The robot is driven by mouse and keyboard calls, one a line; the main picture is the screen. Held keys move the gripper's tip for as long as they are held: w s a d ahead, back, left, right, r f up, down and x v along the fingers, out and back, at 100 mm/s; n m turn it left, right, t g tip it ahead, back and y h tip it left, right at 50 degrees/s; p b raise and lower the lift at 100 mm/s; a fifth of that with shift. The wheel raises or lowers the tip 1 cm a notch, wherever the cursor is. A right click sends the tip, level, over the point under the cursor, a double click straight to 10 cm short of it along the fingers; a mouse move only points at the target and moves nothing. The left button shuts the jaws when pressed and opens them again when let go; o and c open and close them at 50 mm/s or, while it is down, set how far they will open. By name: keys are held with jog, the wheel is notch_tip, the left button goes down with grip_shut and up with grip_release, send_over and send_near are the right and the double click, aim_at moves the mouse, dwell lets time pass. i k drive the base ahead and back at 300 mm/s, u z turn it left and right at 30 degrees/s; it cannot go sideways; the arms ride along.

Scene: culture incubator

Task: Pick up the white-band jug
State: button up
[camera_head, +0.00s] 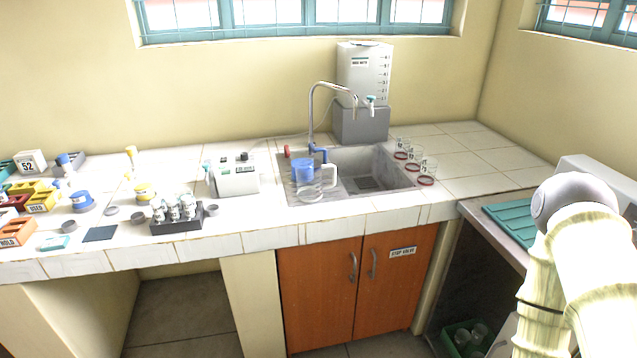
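A clear jug (307,188) stands at the left front of the sink, with blue around its upper part and a pale, white handle-like loop on its right side. The blue and white parts overlap here, so I cannot tell whether this is one jug or two, one behind the other. No white band shows clearly enough for me to be sure which is the white-band jug. My arm comes in at the right edge, well apart from the sink. My gripper is not in view.
The sink (385,170) has a tall tap (312,105) with a blue part below it. Red-ringed beakers (427,172) line its right side. A water container (364,72) stands behind. A white device (237,178) and vial rack (183,222) stand left. A lower bench with a green mat (512,220) is right.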

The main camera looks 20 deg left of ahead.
aim_at(309, 188)
jog(key=u, duration=3.45)
jog(key=k, duration=1.25)
jog(key=z, duration=1.85)
jog(key=i, duration=1)
jog(key=z, duration=0.05)
